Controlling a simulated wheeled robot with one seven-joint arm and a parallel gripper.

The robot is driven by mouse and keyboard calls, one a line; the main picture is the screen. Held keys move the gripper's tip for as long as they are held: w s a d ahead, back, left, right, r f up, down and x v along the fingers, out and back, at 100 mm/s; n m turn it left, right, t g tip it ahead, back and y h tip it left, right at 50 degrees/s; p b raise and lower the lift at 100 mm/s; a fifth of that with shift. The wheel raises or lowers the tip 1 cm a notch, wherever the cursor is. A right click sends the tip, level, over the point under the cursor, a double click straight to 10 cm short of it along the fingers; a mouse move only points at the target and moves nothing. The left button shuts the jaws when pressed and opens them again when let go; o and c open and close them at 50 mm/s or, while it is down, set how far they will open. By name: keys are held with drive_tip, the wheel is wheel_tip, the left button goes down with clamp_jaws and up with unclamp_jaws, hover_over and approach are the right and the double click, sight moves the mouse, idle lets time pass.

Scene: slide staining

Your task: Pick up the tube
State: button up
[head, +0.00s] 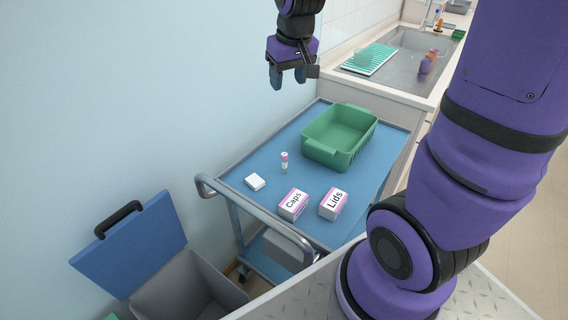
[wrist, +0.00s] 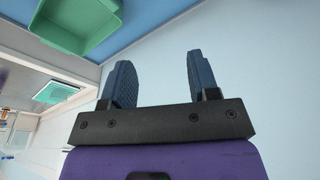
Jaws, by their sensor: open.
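The tube (head: 284,162) is small and white with a pink or purple top. In the head view it stands upright on the blue top of a cart (head: 232,176), left of a green basket. My gripper (head: 288,82) is above and behind the cart, near the wall, well clear of the tube. Its two blue fingers are apart and nothing is between them. The wrist view also shows the fingers (wrist: 155,78) spread and empty. The tube does not show in the wrist view.
On the cart are the green basket (head: 313,152), a white square item (head: 255,181), a Caps box (head: 293,204) and a Lids box (head: 334,203). A cart handle (head: 240,208) rises at the front left. A sink (head: 408,62) with a striped mat (head: 369,58) lies behind.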

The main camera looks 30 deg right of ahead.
drive_tip(key=w+d+f+g, duration=0.1)
drive_tip(key=w+f, duration=0.2)
drive_tip(key=f, duration=0.3)
drive_tip(key=w+d+f, duration=0.1)
drive_tip(key=w+f, duration=0.2)
drive_tip(key=f, duration=0.2)
drive_tip(key=g, duration=0.2)
hover_over(285, 154)
drive_tip(key=f, duration=1.2)
drive_tip(key=shift+w+a+f, duration=0.1)
drive_tip(key=shift+a+f, duration=0.1)
drive_tip(key=shift+f, duration=0.15)
drive_tip(key=shift+d+f, duration=0.1)
drive_tip(key=shift+f, duration=5.45)
drive_tip(key=shift+c, duration=0.4)
drive_tip(key=c, duration=0.9)
